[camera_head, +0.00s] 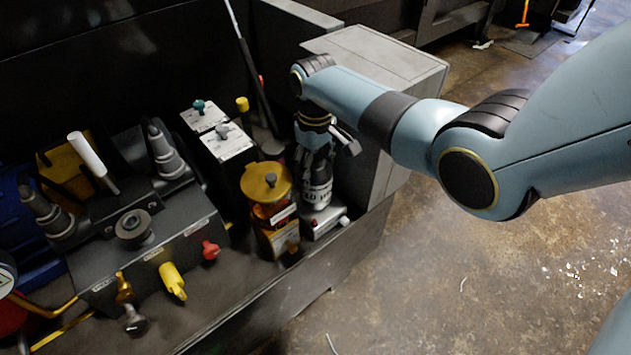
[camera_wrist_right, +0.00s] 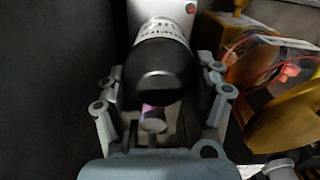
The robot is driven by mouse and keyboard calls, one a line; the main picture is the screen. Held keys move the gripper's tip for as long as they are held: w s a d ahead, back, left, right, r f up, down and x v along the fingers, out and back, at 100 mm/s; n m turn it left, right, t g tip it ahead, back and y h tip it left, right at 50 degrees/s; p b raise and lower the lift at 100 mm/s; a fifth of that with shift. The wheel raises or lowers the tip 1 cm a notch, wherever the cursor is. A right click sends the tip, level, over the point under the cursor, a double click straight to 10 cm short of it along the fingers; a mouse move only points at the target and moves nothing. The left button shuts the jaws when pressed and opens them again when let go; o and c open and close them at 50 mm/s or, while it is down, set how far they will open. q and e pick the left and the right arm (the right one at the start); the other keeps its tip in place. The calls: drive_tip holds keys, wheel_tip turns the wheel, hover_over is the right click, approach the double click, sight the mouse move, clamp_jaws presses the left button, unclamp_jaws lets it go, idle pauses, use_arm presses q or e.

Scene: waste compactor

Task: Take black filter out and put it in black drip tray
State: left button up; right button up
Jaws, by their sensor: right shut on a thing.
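I cannot pick out a black drip tray with certainty. My left gripper is not in view.
An amber container (camera_head: 267,185) with a yellow lid stands close left of the filter. A grey cabinet (camera_head: 385,70) stands close behind and right. Left are a black valve block (camera_head: 150,240) and switch boxes (camera_head: 225,145). Open floor (camera_head: 440,280) lies at the right.

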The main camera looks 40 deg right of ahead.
drive_tip(key=n+p, duration=0.1)
drive_tip(key=n, duration=0.1)
drive_tip(key=shift+r+n, duration=0.15)
drive_tip(key=shift+n, duration=1.35)
